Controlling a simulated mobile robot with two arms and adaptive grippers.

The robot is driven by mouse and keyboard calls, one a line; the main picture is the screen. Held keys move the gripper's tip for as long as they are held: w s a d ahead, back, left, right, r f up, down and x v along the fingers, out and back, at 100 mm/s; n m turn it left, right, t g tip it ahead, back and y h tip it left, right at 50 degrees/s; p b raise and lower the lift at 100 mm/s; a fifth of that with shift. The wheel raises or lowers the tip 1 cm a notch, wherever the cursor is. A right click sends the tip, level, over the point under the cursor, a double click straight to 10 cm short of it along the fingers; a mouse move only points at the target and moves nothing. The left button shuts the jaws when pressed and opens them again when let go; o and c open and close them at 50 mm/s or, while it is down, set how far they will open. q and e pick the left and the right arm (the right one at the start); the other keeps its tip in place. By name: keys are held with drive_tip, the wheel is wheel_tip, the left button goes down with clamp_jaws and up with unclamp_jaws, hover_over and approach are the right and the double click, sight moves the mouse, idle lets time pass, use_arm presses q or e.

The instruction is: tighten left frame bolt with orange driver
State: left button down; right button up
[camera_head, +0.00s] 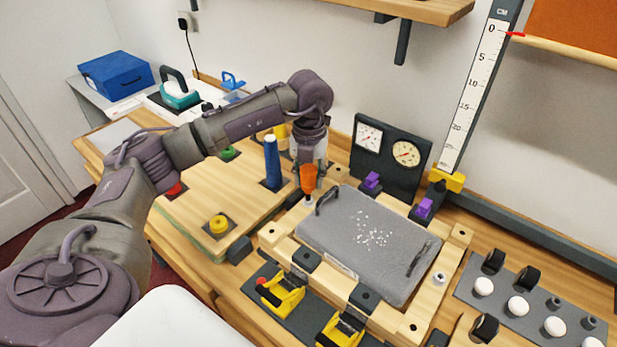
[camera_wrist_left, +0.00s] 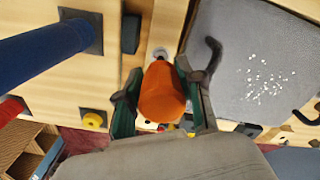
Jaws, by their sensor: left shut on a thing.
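My left gripper (camera_head: 311,172) is shut on the orange driver (camera_head: 308,180) and holds it upright over the left corner of the wooden frame (camera_head: 455,255). In the left wrist view the orange handle (camera_wrist_left: 162,95) sits between the two fingers. A silvery bolt or washer (camera_wrist_left: 160,53) shows just beyond the handle there. The driver's tip points down at the left corner; I cannot tell if it touches the left bolt. Another bolt (camera_head: 438,277) sits on the frame's right side. A grey panel (camera_head: 340,235) with white specks lies in the frame. My right gripper is not in view.
A blue upright post (camera_head: 272,160) stands close left of the driver. A dark gauge stand (camera_head: 390,160) is behind the frame. Yellow clamps (camera_head: 282,292) stand in front. White knobs (camera_head: 518,306) are at right. A yellow knob (camera_head: 218,224) sits on the left board.

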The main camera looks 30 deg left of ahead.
use_arm(q)
drive_tip(key=m+b, duration=0.1)
drive_tip(key=m, duration=0.6)
drive_tip(key=shift+d+f+b, duration=0.15)
drive_tip(key=shift+b, duration=0.2)
drive_tip(key=m, duration=0.3)
drive_tip(key=shift+m+b, duration=0.3)
drive_tip(key=shift+b, duration=0.05)
drive_tip(key=shift+s+d+m, duration=0.1)
drive_tip(key=shift+m, duration=0.7)
drive_tip(key=c, duration=1)
unclamp_jaws()
drive_tip(key=shift+o, duration=0.2)
